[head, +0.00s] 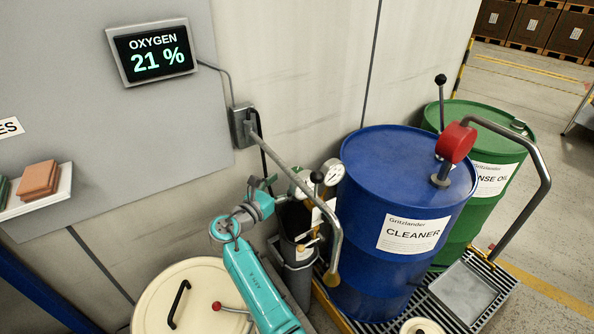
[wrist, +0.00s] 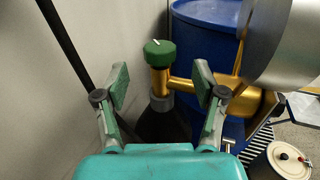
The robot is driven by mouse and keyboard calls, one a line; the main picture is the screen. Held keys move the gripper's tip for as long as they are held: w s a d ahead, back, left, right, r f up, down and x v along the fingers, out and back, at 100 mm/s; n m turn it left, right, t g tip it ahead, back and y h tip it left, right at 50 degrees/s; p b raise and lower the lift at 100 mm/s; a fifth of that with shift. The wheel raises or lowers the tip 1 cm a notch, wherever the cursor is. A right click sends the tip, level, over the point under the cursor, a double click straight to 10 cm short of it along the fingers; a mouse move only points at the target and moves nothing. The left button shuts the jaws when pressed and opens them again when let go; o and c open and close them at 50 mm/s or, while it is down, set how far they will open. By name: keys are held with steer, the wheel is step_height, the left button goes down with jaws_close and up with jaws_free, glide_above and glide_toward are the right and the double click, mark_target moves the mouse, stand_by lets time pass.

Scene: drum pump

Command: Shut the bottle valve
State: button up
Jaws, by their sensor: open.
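The bottle valve is a round green handwheel (wrist: 159,50) with a small white mark, on top of a brass stem (wrist: 161,82). The stem rises from a dark bottle (wrist: 165,124), whose shoulder shows below it. My gripper (wrist: 160,80) is open, with one teal finger to each side of the stem in the picture. The handwheel shows beyond and above the fingertips, and I see no contact.
A brass regulator (wrist: 205,92) runs right from the stem to a big grey gauge body (wrist: 287,45). A hanging pipe (head: 300,180) passes close by my gripper. The blue drum (head: 385,180) stands to the right; the wall is close behind. A display (head: 155,53) reads oxygen 21 %.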

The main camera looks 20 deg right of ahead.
mark_target(297, 171)
steer(key=x, duration=0.7)
steer(key=shift+w+d, duration=0.15)
steer(key=c, duration=1.2)
steer(key=shift+o, duration=0.2)
steer(key=shift+d+n+t+y, duration=0.1)
steer(key=shift+n+t+y, duration=0.4)
steer(key=shift+t, duration=0.1)
steer(key=shift+n+t+y, duration=0.3)
steer(key=shift+y, duration=0.1)
steer(key=o, duration=1.2)
steer(key=shift+c, duration=0.2)
